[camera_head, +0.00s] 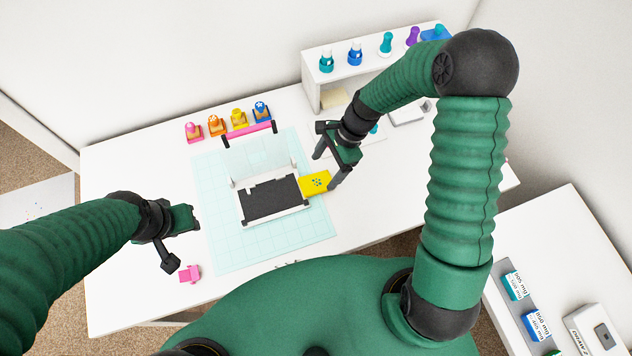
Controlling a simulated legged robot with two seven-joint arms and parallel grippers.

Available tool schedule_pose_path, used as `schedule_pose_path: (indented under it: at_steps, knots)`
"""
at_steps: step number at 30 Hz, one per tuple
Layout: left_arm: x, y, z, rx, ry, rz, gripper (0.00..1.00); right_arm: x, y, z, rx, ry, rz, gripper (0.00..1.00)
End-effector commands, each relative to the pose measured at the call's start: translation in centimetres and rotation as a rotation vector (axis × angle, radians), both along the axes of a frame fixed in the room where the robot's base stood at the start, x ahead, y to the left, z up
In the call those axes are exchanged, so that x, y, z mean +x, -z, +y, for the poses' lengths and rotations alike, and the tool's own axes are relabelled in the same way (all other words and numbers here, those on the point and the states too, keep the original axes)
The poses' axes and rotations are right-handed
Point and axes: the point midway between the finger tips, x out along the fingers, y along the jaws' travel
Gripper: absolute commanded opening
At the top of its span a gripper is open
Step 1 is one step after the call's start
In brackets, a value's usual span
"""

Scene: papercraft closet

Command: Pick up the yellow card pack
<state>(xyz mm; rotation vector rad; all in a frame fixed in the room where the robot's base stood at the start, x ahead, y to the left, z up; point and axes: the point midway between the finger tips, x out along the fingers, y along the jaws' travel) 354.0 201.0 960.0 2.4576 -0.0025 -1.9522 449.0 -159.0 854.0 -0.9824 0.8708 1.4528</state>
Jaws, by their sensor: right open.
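The yellow card pack (314,183) lies on the right side of the cutting mat, against the right edge of a black-and-white tray-like device. Dark dots mark its top. My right gripper (325,170) is open above and beside the pack, with one finger near the pack's right end and the other farther back to the left. I cannot tell whether a finger touches it. My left gripper (181,246) is over the left part of the table, away from the pack; its jaw opening is not clear.
The black-and-white device (268,200) sits on a pale teal mat (225,250). A pink piece (190,273) lies near the front left. Several coloured punches (216,125) line the back, beside a pink bar (250,132). A white shelf (312,80) with bottles stands behind my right arm.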

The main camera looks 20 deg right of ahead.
Motion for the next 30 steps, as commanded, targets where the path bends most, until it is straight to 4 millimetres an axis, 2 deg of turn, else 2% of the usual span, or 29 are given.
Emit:
schedule_pose_path:
  at_steps: [5,12,20,30]
  knots:
    - [0.0,0.0,0.0,0.0,0.001,0.0,0.36,-0.1,1.8,0.8,0.001,-0.002,0.002,0.8]
    - [0.0,0.0,0.0,0.0,0.001,-0.001,0.36,-0.2,5.5,2.5,0.001,-0.001,0.002,0.8]
    - [0.0,0.0,0.0,0.0,0.001,0.0,0.36,-0.1,5.9,2.6,-0.001,-0.001,-0.003,0.8]
    - [0.0,0.0,0.0,0.0,0.001,0.0,0.36,-0.1,5.9,2.6,-0.001,-0.001,-0.001,0.35]
